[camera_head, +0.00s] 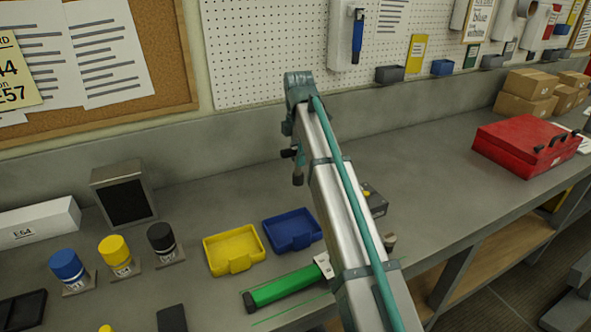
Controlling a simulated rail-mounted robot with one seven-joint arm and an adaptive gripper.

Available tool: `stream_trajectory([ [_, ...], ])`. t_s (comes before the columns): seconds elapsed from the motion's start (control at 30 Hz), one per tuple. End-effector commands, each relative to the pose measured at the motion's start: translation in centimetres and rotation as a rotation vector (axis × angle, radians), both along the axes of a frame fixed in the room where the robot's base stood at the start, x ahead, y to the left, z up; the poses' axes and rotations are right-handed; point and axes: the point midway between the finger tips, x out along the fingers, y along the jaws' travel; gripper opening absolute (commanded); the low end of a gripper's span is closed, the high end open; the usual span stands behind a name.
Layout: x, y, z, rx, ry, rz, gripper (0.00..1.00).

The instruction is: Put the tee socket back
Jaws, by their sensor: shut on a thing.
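My arm rises from the bottom right and bends down at its far end. My gripper (298,160) seems to be the small dark part hanging below that bend, in front of the back wall and above the bench. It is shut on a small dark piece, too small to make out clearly. I cannot tell for sure that this is the tee socket. Part of the bench behind the arm is hidden.
A yellow tray (234,250), blue tray (292,231) and green-handled tool (287,286) lie on the bench. A dark box (376,204) sits just right of my arm. Capped bottles (115,254) stand left; a red case (526,147) stands right. The bench between case and arm is clear.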

Motion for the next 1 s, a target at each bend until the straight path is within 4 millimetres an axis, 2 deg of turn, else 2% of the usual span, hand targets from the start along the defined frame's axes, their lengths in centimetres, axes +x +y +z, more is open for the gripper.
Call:
stream_trajectory([
  [0.03,1.5,0.3,-0.1,-0.001,0.002,0.000,0.00],
  [0.2,3.5,0.6,-3.2,-0.001,0.002,0.000,0.00],
  [0.33,4.5,0.7,-4.6,0.000,0.000,0.000,0.00],
  [0.67,5.8,0.9,-6.5,-0.001,0.001,0.000,0.00],
  [0.83,5.6,0.9,-8.8,0.000,0.000,0.000,0.00],
  [1.0,5.7,0.9,-9.4,0.001,-0.001,0.000,0.00],
])
